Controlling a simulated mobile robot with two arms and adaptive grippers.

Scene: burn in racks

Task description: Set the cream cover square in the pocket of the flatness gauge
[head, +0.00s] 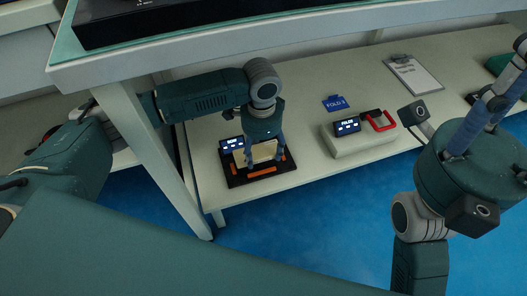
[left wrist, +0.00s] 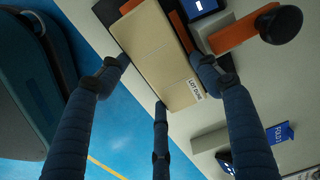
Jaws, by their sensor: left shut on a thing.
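The cream cover (head: 263,152) is held in my left gripper (head: 264,160) over the flatness gauge in the head view. The gauge (head: 236,181) is a black plate with orange bars and a small lit display. In the left wrist view, the cover (left wrist: 150,45) is a long cream block with a white label at one end. The fingers of my left gripper (left wrist: 163,65) sit on either side of it. An orange bar of the gauge (left wrist: 240,32) shows beside it. I cannot tell whether the cover touches the pocket floor. My right gripper (head: 490,105) is at the right, its fingertips unclear.
A pale box (head: 360,146) with a lit display and a red loop stands right of the gauge. A blue sign (head: 335,103) and a clipboard (head: 414,76) lie behind. A raised shelf (head: 200,57) overhangs the bench. The bench between gauge and box is clear.

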